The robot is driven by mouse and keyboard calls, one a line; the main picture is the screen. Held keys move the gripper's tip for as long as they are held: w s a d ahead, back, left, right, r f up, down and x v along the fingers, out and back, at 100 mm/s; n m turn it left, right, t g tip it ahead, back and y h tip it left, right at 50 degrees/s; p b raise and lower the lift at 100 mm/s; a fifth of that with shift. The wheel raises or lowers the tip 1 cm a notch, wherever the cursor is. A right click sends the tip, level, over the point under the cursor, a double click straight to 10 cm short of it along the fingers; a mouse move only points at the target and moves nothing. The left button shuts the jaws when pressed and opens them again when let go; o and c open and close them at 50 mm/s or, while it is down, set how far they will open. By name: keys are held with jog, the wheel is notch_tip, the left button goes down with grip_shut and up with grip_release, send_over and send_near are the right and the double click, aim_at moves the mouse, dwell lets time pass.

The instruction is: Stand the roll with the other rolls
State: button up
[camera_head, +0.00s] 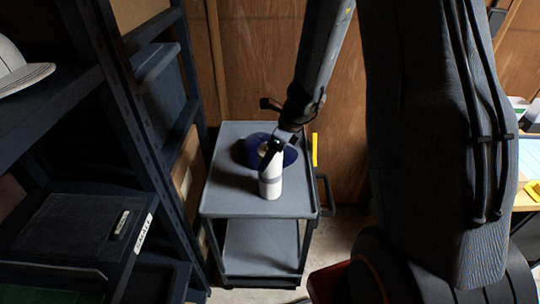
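A white roll-like cylinder (270,186) with a grey band stands out upright at the middle of a grey cart, near its front half. A round dark blue thing (290,157), like a shallow dish, lies on the cart top behind it. A small pale patch shows between them, too small to make out. My gripper (272,149) comes down from above right, its dark end at the top of the white cylinder. The fingers are small and dark, so I cannot tell if they are shut on it, nor whether the cylinder touches the cart.
The grey two-level cart (235,205) has a bare front and left top. A dark shelf rack (120,100) stands close on its left, with a white cap (22,72) on it. A wooden wall (255,60) is behind. Part of a workbench (528,185) shows at right.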

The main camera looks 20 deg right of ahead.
jog(key=shift+f, duration=0.2)
jog(key=o, duration=1.7)
jog(key=shift+o, duration=0.2)
